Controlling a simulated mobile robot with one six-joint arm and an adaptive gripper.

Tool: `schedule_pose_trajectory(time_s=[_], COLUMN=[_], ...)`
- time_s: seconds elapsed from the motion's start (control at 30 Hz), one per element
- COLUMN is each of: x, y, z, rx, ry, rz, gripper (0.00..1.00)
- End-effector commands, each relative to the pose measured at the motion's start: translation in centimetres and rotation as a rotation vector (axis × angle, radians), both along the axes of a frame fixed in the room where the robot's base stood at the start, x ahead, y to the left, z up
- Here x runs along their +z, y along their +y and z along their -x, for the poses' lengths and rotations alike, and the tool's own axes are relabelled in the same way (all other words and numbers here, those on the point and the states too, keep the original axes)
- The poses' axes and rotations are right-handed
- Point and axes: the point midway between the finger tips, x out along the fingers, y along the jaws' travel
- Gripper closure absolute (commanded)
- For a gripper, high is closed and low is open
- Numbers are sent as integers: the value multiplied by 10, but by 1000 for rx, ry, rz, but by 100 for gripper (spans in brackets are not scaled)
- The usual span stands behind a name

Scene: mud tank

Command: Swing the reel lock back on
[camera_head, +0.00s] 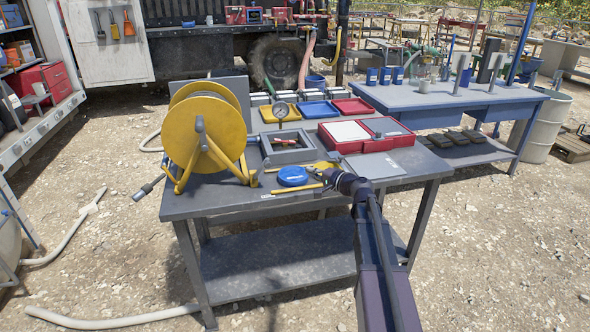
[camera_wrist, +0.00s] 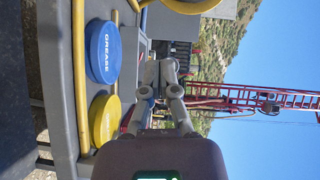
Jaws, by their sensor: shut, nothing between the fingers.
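The yellow hose reel (camera_head: 205,128) stands on a yellow tube frame at the left end of the grey workbench (camera_head: 235,208). A grey crank or lever (camera_head: 201,125) shows at its hub; I cannot tell whether this is the reel lock. Only a yellow edge of the reel (camera_wrist: 190,4) shows at the top of the wrist view. My gripper (camera_wrist: 160,76) is shut and empty, above the bench and apart from the reel. In the head view it is small and partly hidden by my own wrist, to the right of the reel.
A blue grease lid (camera_head: 293,175) and a yellow lid (camera_wrist: 105,118) lie near my gripper. The bench's front left corner is clear.

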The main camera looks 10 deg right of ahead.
Motion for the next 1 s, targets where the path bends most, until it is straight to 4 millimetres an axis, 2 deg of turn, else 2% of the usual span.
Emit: schedule_pose_trajectory(time_s=[0.27, 0.77, 1.0], x=[-2, -7, -10], y=[15, 62, 89], z=[-20, -79, -79], rx=[1, 2, 1], ry=[0, 1, 1], rz=[0, 1, 1], gripper=[100, 100, 100])
